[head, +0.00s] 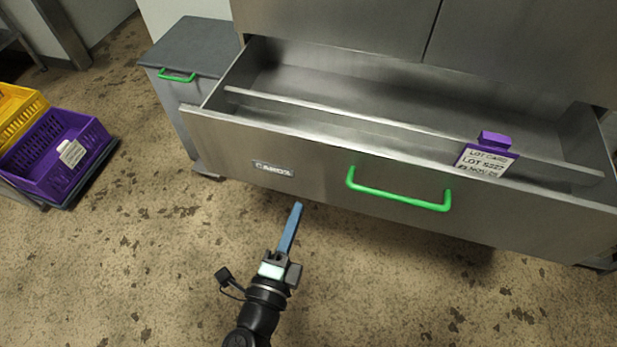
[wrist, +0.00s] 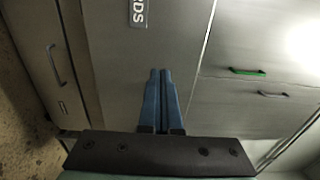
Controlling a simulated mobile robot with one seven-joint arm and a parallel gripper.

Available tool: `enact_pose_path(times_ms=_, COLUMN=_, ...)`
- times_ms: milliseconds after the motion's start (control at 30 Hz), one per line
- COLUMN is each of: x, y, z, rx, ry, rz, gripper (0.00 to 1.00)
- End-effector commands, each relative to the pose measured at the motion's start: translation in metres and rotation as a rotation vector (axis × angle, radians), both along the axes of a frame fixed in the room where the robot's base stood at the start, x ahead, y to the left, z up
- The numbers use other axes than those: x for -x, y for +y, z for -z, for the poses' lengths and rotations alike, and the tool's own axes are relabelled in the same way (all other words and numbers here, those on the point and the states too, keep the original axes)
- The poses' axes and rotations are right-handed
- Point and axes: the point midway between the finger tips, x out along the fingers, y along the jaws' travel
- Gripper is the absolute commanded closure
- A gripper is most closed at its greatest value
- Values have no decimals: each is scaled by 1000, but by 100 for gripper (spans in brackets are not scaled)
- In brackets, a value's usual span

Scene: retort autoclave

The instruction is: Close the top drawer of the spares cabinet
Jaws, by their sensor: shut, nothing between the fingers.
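A wide steel drawer (head: 230,138) is pulled well open across the head view. Its front bears a label starting "CARD" (head: 273,169) and a green bar handle (head: 398,192). My gripper (head: 297,207) is shut and empty, its blue fingers pointing at the drawer front, below and left of the handle. In the wrist view the closed fingers (wrist: 160,75) overlap the drawer front (wrist: 115,70), below the label (wrist: 138,12). I cannot tell whether the fingertips touch it.
A purple-topped lot card (head: 487,157) stands at the drawer's front right. A small grey cabinet (head: 190,50) with a green handle (head: 177,75) stands at left. Purple (head: 85,130) and yellow (head: 18,110) crates lie farther left. The floor around my gripper is clear.

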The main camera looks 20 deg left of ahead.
Motion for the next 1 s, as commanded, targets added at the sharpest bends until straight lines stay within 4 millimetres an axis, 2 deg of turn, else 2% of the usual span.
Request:
enact_pose_path(times_ms=33, x=-13, y=1, z=-1, rx=0, ry=-4, rz=0, gripper=100)
enact_pose_path(times_ms=200, x=-47, y=2, z=-1, rx=0, ry=-4, rz=-1, gripper=100)
enact_pose_path(times_ms=400, x=-75, y=3, z=0, rx=2, ry=-2, rz=-1, gripper=100)
enact_pose_path(times_ms=600, x=-87, y=3, z=0, rx=2, ry=-1, rz=-1, gripper=100)
enact_pose_path(times_ms=1000, x=-88, y=3, z=0, rx=2, ry=-1, rz=-1, gripper=100)
